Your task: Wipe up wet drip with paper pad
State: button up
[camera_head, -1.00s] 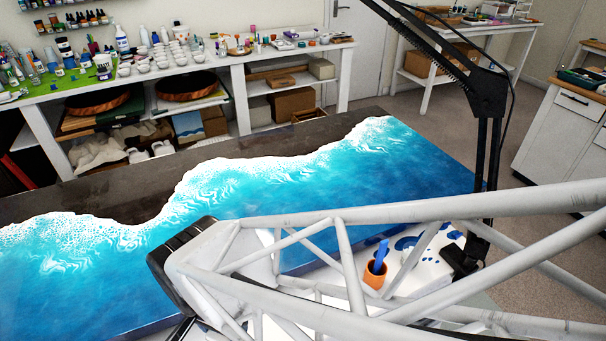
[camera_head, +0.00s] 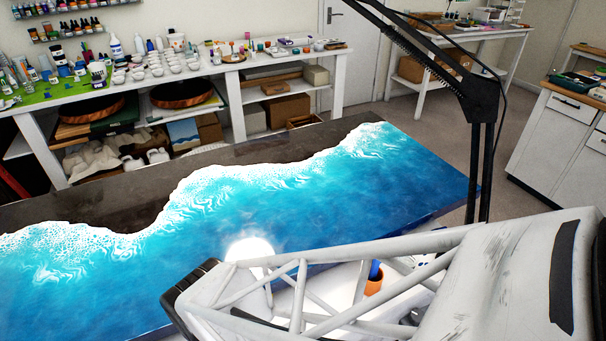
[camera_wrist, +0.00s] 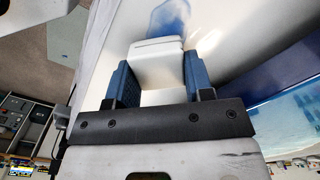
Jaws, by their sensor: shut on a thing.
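In the wrist view, my gripper (camera_wrist: 158,78) has its blue fingers closed on a white paper pad (camera_wrist: 158,58). The pad sticks out past the fingertips. Just beyond the pad's far edge, a translucent blue wet drip (camera_wrist: 173,18) lies on a white surface (camera_wrist: 225,25). The pad overlaps the near end of the drip in this view; I cannot tell whether they touch. In the head view my arm hides the gripper, the pad and the drip.
A large blue ocean resin tabletop (camera_head: 330,200) fills the middle of the head view. An orange cup (camera_head: 374,287) with a blue tool stands behind my arm's struts. A black lamp arm (camera_head: 480,110) rises at right. A crowded shelf bench (camera_head: 235,75) lines the back wall.

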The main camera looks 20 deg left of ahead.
jog(key=shift+s+a+f, duration=0.15)
jog(key=shift+f, duration=0.4)
jog(key=shift+s+a+f, duration=0.1)
jog(key=shift+s+a, duration=0.15)
jog(key=shift+c, duration=0.3)
jog(key=shift+s+a, duration=1.95)
jog(key=shift+w+d, duration=0.25)
jog(key=shift+w, duration=0.1)
jog(key=shift+w+d, duration=2)
jog(key=shift+d, duration=0.1)
jog(key=shift+r, duration=4.2)
